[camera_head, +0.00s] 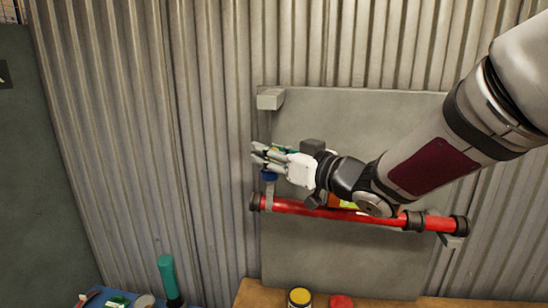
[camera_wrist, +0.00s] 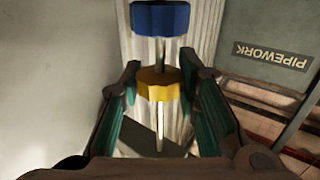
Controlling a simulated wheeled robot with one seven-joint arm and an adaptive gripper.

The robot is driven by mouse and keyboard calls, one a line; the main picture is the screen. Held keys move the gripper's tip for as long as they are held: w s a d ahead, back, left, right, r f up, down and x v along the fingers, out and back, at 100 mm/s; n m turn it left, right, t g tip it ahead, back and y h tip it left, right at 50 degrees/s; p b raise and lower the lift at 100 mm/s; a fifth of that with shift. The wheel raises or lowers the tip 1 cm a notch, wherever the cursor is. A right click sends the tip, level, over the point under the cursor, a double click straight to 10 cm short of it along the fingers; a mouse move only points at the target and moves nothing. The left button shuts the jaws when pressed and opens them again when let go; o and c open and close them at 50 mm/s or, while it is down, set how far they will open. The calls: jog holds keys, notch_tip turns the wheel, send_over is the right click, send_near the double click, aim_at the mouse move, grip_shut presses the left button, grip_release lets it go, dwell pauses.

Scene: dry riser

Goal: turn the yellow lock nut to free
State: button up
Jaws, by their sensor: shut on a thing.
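The yellow lock nut (camera_wrist: 158,86) sits on a thin bright stem (camera_wrist: 160,125) in the wrist view, between the green-padded fingers of my gripper (camera_wrist: 160,80). The fingers are shut on the nut, one on each side. A blue knob (camera_wrist: 160,18) is on the same stem, beyond the fingertips. In the head view my gripper (camera_head: 266,156) reaches left, just above the blue knob (camera_head: 268,176) near the left end of the red pipe (camera_head: 300,208). The nut is hidden there by my fingers.
The red pipe runs across a grey panel (camera_head: 340,265) on a corrugated wall (camera_head: 130,120). A grey block (camera_head: 270,98) juts out at the panel's upper left. Below are a teal-handled tool (camera_head: 167,277), a yellow-topped can (camera_head: 299,298) and a red item (camera_head: 340,301). A PIPEWORK sign (camera_wrist: 272,56) shows right.

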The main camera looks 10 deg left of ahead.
jog(key=shift+n+g+y, duration=0.6)
jog(key=shift+n+g, duration=0.1)
jog(key=shift+g, duration=0.3)
jog(key=o, duration=1.2)
jog(key=v, duration=1.2)
jog(key=shift+s, duration=0.1)
